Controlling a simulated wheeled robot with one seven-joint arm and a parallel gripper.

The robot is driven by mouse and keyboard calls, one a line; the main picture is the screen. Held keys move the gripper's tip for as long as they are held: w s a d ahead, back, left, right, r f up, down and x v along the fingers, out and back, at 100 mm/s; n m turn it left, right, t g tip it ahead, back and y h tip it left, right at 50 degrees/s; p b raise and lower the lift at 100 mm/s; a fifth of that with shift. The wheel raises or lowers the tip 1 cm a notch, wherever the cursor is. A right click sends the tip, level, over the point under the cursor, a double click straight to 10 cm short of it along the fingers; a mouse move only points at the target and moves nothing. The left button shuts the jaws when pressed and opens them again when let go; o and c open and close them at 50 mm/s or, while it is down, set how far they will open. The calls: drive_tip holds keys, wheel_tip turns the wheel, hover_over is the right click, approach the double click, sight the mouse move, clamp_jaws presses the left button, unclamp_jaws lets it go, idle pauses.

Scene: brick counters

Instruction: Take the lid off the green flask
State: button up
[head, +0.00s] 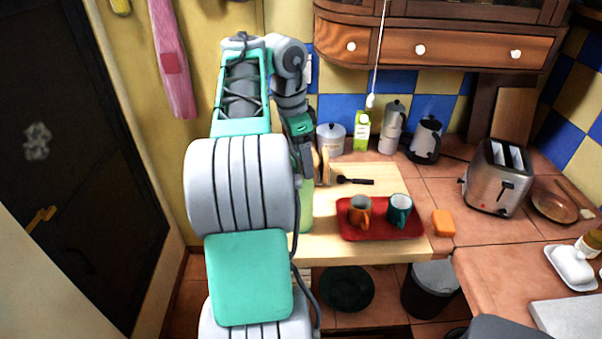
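The green flask (306,210) stands upright at the left edge of the wooden board, mostly hidden behind my arm. My gripper (312,172) is directly above it, at the height of its top. A tan, upright-looking piece (323,166) shows just right of my gripper. I cannot tell whether it is the flask's lid or something behind. The fingers are too small and covered to see whether they are open or shut, or touching the flask.
A red tray (382,232) holds an orange mug (360,212) and a teal mug (399,210). A black spoon (355,181) lies behind it. A canister (331,138), green carton (361,132), moka pot (392,126) and kettle (426,140) stand at the back.

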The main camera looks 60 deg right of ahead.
drive_tip(key=shift+r, duration=0.1)
drive_tip(key=c, duration=1.5)
drive_tip(key=shift+o, duration=0.2)
